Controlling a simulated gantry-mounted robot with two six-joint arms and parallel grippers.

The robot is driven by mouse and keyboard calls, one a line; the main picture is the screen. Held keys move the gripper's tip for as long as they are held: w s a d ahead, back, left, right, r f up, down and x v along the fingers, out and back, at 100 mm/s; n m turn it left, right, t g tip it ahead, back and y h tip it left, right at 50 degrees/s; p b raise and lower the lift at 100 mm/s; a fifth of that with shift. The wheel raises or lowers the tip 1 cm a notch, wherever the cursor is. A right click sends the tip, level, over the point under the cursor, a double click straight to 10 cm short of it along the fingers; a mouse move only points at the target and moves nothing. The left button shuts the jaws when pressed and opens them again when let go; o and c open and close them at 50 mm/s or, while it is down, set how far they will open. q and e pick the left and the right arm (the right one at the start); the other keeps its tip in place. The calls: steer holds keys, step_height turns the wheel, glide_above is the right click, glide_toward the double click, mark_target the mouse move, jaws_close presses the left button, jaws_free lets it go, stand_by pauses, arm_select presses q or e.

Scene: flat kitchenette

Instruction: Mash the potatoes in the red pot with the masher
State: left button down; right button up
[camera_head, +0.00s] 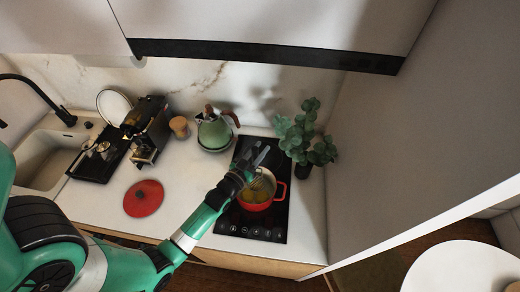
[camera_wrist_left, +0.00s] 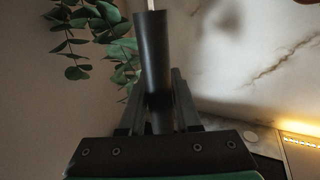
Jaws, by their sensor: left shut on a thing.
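The red pot (camera_head: 262,206) stands on the black cooktop, with yellow potato pieces (camera_head: 254,196) inside. My left gripper (camera_head: 254,159) is above the pot's far left side. It is shut on the masher's black handle (camera_wrist_left: 152,60), which stands between the fingers in the left wrist view, with a pale shaft at its end. In the head view the masher is mostly hidden by the gripper; thin wires show at the pot's opening. Whether they touch the potatoes I cannot tell. My right gripper is not in view.
A red lid (camera_head: 143,198) lies on the white counter left of the cooktop (camera_head: 232,217). A green kettle (camera_head: 214,131) stands behind. A potted plant (camera_head: 305,140) is close on the right, by the wall. A dish rack and sink (camera_head: 47,158) are at the left.

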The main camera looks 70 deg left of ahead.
mark_target(253, 158)
arm_select(q)
steer(key=shift+p+v, duration=0.75)
steer(key=shift+v, duration=0.35)
steer(key=shift+p+v, duration=0.3)
steer(key=shift+v, duration=0.7)
steer(key=shift+a, duration=0.1)
steer(key=shift+f+b, duration=1.75)
step_height(253, 158, up, 4)
steer(key=p, duration=0.3)
steer(key=shift+f+p, duration=0.1)
steer(key=shift+p, duration=0.2)
steer(key=shift+f, duration=0.1)
